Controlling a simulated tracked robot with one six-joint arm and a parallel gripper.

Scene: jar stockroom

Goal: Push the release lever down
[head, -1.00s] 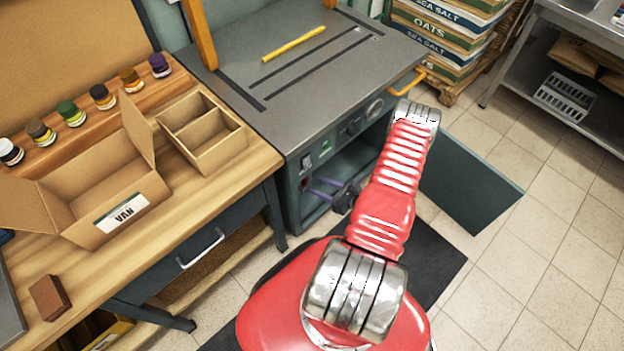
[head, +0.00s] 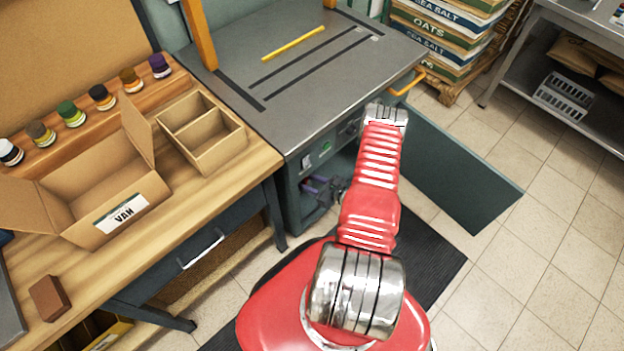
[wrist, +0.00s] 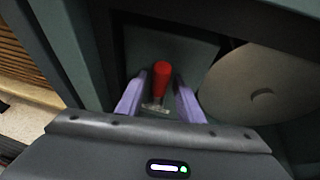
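The release lever (wrist: 161,82) has a red grip and a pale metal foot in the wrist view. It stands inside the dark cabinet of the grey machine (head: 300,75). My gripper (wrist: 161,83) has its two purple fingers apart, one on each side of the lever in the picture. I see a gap on both sides; how far the lever lies beyond the fingertips I cannot tell. In the head view my gripper (head: 315,190) reaches into the cabinet opening, partly hidden by the machine's front. The lever is hidden there.
A pale round disc (wrist: 258,88) sits right of the lever inside the cabinet. The open cabinet door (head: 460,180) stands at the right. The wooden bench (head: 220,185) with an open carton (head: 110,190) is at the left.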

